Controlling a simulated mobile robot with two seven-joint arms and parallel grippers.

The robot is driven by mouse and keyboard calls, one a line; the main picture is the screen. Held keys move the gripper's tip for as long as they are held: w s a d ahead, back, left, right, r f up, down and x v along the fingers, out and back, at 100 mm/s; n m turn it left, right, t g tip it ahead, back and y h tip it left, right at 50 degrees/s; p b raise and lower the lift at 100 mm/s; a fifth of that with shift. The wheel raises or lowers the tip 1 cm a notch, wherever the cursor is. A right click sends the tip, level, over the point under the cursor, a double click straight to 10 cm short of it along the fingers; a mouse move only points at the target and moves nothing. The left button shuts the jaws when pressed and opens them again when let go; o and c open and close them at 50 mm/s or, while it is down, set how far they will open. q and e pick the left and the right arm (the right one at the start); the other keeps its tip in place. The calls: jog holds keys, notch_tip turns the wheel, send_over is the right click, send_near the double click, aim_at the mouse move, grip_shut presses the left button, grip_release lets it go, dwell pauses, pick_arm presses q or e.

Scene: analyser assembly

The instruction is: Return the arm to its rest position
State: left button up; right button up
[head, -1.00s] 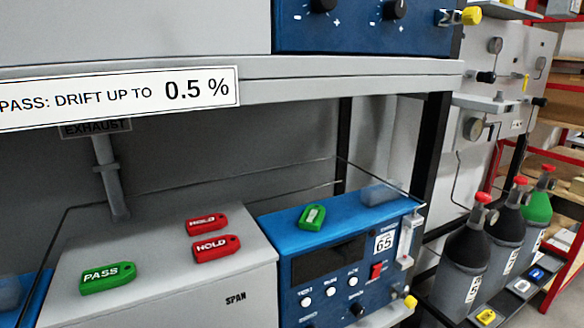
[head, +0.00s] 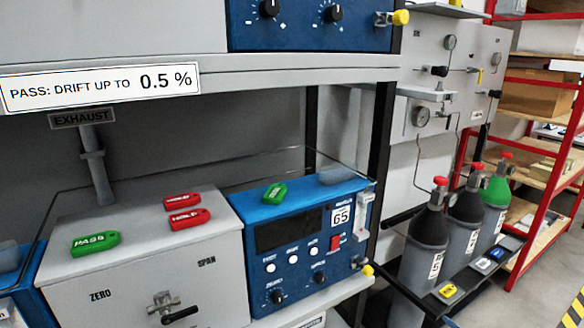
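Neither of my arms nor grippers shows in the head view. A green PASS tag (head: 95,243) lies on the grey box (head: 128,268) marked ZERO and SPAN. Two red HOLD tags, a rear one (head: 182,201) and a front one (head: 188,219), lie on the same box to the right. Another green tag (head: 274,193) lies on top of the blue analyser (head: 306,207), which has a dark screen and a label that seems to read G5.
A shelf (head: 290,72) with a "PASS: DRIFT UP TO 0.5 %" sign (head: 100,86) hangs above the bench. Gas cylinders with red caps (head: 463,232) stand at the right. A red rack (head: 560,150) is behind them, with open floor (head: 530,300) in front.

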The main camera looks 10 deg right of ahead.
jog(key=s+a+f+m+g+h, duration=0.1)
jog(key=s+a+m, duration=0.4)
jog(key=s, duration=0.5)
jog(key=s+a+f+m+g+h, duration=0.1)
jog(key=s+a+f+m+g, duration=0.3)
jog(key=s+a, duration=0.5)
notch_tip(320, 180, down, 2)
jog(key=shift+s+a+f+m+h, duration=0.1)
jog(key=shift+s+a+m+h, duration=0.15)
jog(key=shift+s+m+h, duration=0.45)
jog(key=shift+s+y, duration=0.2)
jog(key=shift+y, duration=0.1)
